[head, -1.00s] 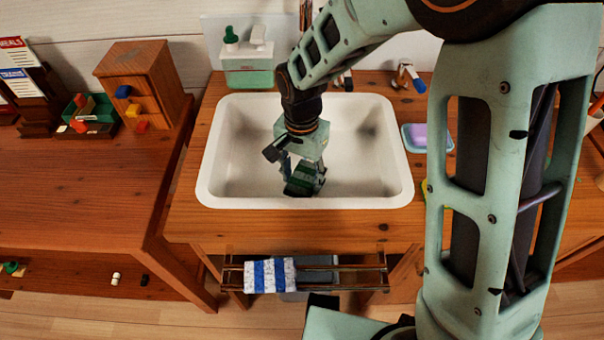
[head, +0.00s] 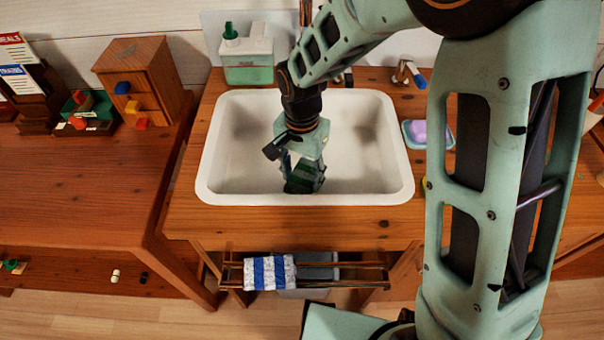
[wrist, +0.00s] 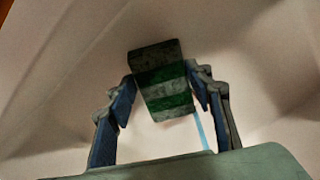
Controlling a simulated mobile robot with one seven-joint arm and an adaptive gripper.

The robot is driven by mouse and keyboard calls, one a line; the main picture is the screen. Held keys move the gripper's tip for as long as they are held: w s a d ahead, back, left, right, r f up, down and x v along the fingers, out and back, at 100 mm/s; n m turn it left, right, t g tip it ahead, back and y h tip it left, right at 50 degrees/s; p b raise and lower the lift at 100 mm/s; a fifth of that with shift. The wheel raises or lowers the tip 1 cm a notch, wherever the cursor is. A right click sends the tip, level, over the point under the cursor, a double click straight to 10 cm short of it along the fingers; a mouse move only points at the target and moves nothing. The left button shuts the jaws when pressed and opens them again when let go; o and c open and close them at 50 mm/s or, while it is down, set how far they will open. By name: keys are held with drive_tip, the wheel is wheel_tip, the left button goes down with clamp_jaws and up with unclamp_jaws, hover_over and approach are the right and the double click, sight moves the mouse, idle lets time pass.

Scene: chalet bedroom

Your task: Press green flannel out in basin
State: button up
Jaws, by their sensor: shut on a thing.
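In the head view the flannel (head: 304,182) shows as a dark green patch low in the white basin (head: 228,187). My gripper (head: 303,172) points down inside the basin and is shut on the flannel. In the wrist view my gripper (wrist: 166,88) has one finger on each side of it. I cannot tell whether the flannel touches the basin floor.
A blue-striped towel (head: 269,272) hangs on the front rail. Left of it is a wooden table (head: 75,195) with a small cabinet (head: 146,80).

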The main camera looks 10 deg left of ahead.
sight(302, 179)
drive_tip(key=shift+f+b, duration=0.45)
drive_tip(key=shift+f, duration=0.15)
idle(0.3)
drive_tip(key=shift+s+d+f, duration=0.1)
drive_tip(key=shift+s+f, duration=0.05)
drive_tip(key=shift+f, duration=0.05)
idle(1.2)
wheel_tip(302, 179, up, 15)
drive_tip(key=p, duration=1)
drive_tip(key=shift+r, duration=0.15)
idle(0.7)
